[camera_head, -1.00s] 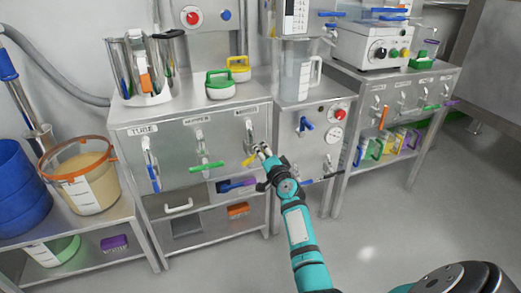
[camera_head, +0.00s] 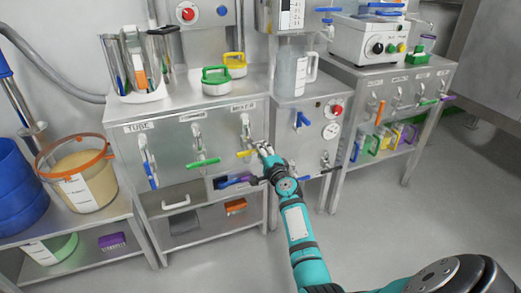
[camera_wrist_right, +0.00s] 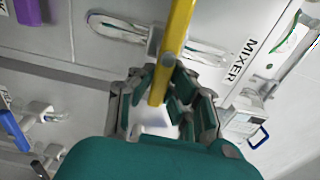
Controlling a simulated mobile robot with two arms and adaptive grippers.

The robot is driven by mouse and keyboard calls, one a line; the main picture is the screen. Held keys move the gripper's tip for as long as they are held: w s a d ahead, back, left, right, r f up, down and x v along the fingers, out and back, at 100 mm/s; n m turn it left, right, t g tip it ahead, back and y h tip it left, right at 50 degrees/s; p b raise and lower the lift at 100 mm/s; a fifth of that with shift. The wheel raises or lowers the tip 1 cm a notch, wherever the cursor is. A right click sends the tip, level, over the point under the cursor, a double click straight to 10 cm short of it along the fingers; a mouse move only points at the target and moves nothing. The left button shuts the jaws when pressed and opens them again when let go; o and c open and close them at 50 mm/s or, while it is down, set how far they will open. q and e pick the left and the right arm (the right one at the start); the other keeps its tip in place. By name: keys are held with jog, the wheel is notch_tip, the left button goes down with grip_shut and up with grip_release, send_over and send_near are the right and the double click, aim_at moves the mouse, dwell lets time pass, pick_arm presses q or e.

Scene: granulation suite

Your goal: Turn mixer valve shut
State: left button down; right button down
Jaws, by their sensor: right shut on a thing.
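The mixer valve's yellow handle (camera_head: 245,154) sits under the MIXER label on the steel panel, at the right end of a row of valves. In the head view it lies nearly level, across its upright pipe. My right gripper (camera_head: 265,150) is at the handle's right end. In the right wrist view the yellow handle (camera_wrist_right: 177,45) runs down between the fingers of my right gripper (camera_wrist_right: 163,95), which is shut on its end. The fingers hide part of the handle's end. My left gripper is not in view.
On the same panel, a green-handled valve (camera_head: 203,162) lies level and a blue-handled TUBE valve (camera_head: 151,175) hangs down. A neighbouring cabinet with a blue handle (camera_head: 303,120) stands to the right. The floor in front is clear.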

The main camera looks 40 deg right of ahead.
jog(key=shift+s+f, duration=0.1)
jog(key=shift+f, duration=0.3)
jog(key=c, duration=1.3)
grip_release()
jog(key=shift+r, duration=0.2)
jog(key=v, duration=1.2)
